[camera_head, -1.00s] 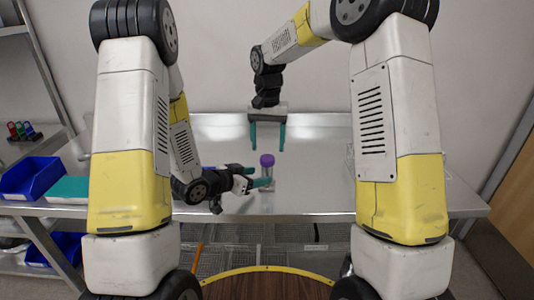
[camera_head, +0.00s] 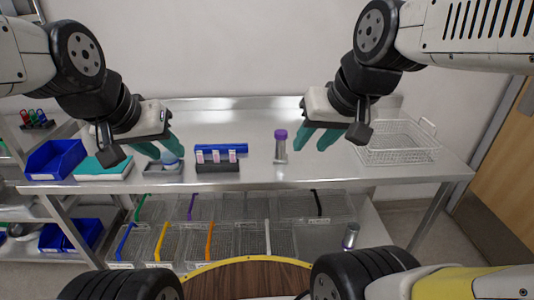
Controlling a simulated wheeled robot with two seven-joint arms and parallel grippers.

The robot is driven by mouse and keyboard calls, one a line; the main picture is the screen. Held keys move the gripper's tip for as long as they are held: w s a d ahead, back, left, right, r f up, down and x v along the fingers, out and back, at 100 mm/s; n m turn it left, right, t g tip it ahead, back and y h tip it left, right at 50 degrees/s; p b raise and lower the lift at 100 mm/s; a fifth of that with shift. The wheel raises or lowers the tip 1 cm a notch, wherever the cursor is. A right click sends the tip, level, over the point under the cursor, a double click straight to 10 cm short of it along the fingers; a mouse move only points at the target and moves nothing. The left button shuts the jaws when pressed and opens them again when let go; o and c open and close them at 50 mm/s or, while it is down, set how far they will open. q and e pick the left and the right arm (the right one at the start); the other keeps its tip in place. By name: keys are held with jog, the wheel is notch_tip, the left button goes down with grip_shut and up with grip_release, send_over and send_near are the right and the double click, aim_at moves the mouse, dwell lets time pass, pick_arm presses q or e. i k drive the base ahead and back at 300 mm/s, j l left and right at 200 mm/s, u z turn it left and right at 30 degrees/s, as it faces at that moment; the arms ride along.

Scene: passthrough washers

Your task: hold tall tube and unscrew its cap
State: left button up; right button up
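The tall clear tube (camera_head: 281,150) with its purple cap (camera_head: 281,134) stands upright on the steel table, right of centre. The cap sits on the tube. My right gripper (camera_head: 312,146) is just right of the tube, its teal fingers apart with nothing seen between them. Its fingertips point down and left, and I cannot tell how near they are to the tube in depth. My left gripper (camera_head: 166,155) is well to the left of the tube, its teal fingers apart. It is over or in front of a small white-topped item (camera_head: 170,160), partly hidden by the fingers.
A dark rack (camera_head: 217,167) with pink-labelled vials and a blue rack (camera_head: 222,150) stand between the grippers. A wire basket (camera_head: 398,143) is at the right. A blue bin (camera_head: 56,160) and teal-topped box (camera_head: 102,167) are at the left. Front-centre table is clear.

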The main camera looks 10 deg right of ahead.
aim_at(279, 157)
jog(key=l+u, duration=0.15)
jog(key=u, duration=0.2)
jog(key=l+u, duration=0.15)
jog(key=u, duration=0.2)
jog(key=k+l+u, duration=0.1)
jog(key=u, duration=0.3)
jog(key=k+l+u, duration=0.15)
jog(key=l, duration=0.2)
jog(key=k+l+u, duration=0.1)
jog(key=l, duration=0.25)
jog(key=k+l+u, duration=0.15)
jog(key=l, duration=0.2)
jog(key=k+l+u, duration=0.15)
jog(key=l, duration=0.4)
jog(key=k+l, duration=0.1)
jog(key=l, duration=0.35)
